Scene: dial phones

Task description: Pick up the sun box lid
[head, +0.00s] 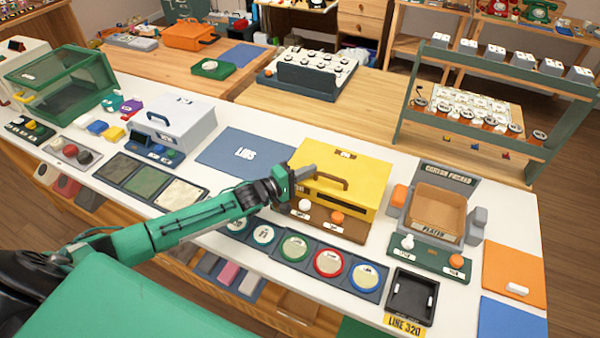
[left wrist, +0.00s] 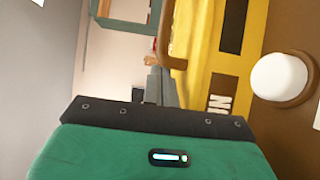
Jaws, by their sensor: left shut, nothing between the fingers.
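The sun box (head: 375,208) is yellow and stands on a brown base on the white counter, right of the middle in the head view. Its yellow lid (head: 360,165) is on top, with a brown arched handle (head: 330,178). My left gripper (head: 308,170) is shut and empty at the lid's left end, just left of the handle; whether it touches cannot be told. In the left wrist view, the grey fingertips (left wrist: 160,86) point toward the brown handle (left wrist: 168,45), with the yellow box (left wrist: 225,35) to the right. My right gripper is not in view.
A blue LIDS mat (head: 240,152) lies left of the box, with a grey box (head: 175,122) beyond it. A brown platen tray (head: 437,208) stands to the right. Round coloured pads (head: 294,247) line the front. White knobs (left wrist: 280,76) sit beside the box.

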